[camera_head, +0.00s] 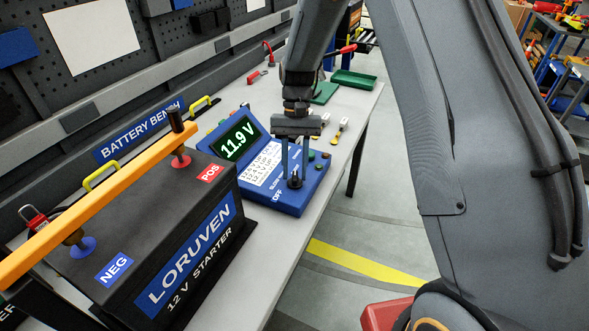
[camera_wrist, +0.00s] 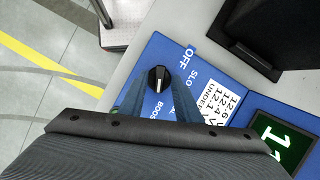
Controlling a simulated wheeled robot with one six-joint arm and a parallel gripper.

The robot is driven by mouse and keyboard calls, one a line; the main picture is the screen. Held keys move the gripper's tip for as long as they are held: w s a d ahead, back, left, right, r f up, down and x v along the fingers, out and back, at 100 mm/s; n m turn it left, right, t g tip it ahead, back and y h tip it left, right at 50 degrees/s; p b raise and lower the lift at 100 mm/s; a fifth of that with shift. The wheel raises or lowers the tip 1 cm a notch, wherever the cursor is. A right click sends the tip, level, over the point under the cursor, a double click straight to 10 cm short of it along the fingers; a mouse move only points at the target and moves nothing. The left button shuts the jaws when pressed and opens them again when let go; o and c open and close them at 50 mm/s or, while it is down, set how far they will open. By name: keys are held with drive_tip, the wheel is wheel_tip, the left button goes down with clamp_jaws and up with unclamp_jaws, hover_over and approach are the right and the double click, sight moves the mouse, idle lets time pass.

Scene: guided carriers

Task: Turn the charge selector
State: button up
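The charge selector is a black round knob with a white line (camera_wrist: 159,79) on the sloping face of a blue charger (camera_head: 287,202). The labels OFF, SLOW and BOOST stand around it; I cannot tell for sure which one the line marks. The knob also shows in the head view (camera_head: 295,183). My gripper (camera_head: 295,172) points down over it. In the wrist view, my two fingers (camera_wrist: 155,88) stand apart on either side of the knob, with a gap visible. I cannot tell whether either touches it. The charger's display (camera_head: 237,138) reads 11.9 V.
A large black LORUVEN starter battery (camera_head: 160,200) stands left of the charger, with an orange bar (camera_head: 100,205) across its top. Green trays (camera_head: 354,79) and small tools lie farther back on the bench. Open floor (camera_head: 340,285) is at the right of the bench.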

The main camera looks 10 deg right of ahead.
drive_tip(key=shift+s, duration=0.1)
drive_tip(key=b+v, duration=0.2)
drive_tip(key=v, duration=0.5)
drive_tip(key=shift+w+r, duration=0.25)
drive_tip(key=shift+r, duration=0.05)
drive_tip(key=s+d+n+t, duration=0.1)
drive_tip(key=s+d, duration=0.4)
drive_tip(key=s, duration=0.5)
drive_tip(key=s+d+n+t+h, duration=0.1)
drive_tip(key=s+d+t, duration=0.3)
drive_tip(key=s, duration=0.6)
drive_tip(key=shift+d+f+t, duration=0.3)
drive_tip(key=shift+d+f, duration=0.05)
drive_tip(key=shift+d, duration=0.05)
drive_tip(key=shift+w, duration=0.1)
drive_tip(key=shift+c, duration=0.4)
